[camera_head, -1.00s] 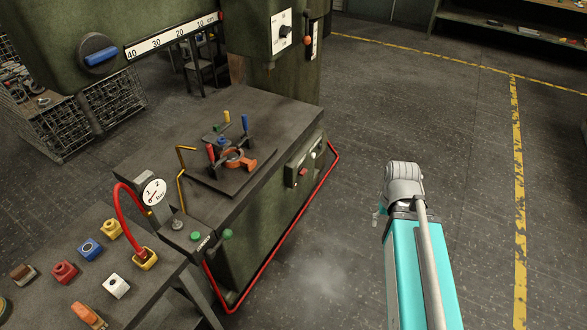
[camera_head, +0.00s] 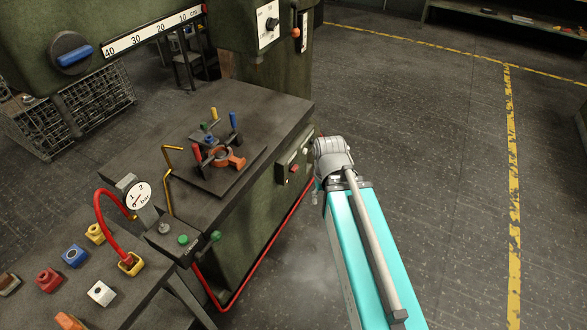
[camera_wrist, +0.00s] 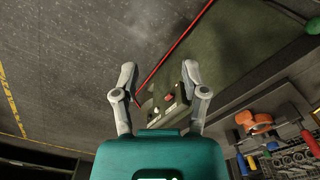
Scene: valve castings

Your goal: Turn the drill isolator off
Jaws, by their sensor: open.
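A grey control box (camera_head: 293,166) with a red knob or button is fixed to the front face of the drill's green base. It is the likeliest isolator, but no label is readable. In the wrist view the box (camera_wrist: 165,103) shows between the fingertips, with its red part and a pale part facing me. My gripper (camera_wrist: 158,72) is open and empty, its two grey fingers spread either side of the box in the picture. In the head view my gripper (camera_head: 332,155) is just right of the box, its fingers mostly hidden. Contact cannot be told.
A red rail (camera_head: 262,258) runs along the base's lower front. A fixture with coloured handles (camera_head: 220,155) stands on the drill table (camera_head: 262,105). A black rotary knob (camera_head: 271,23) is on the drill head. The floor (camera_head: 420,150) to the right is clear.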

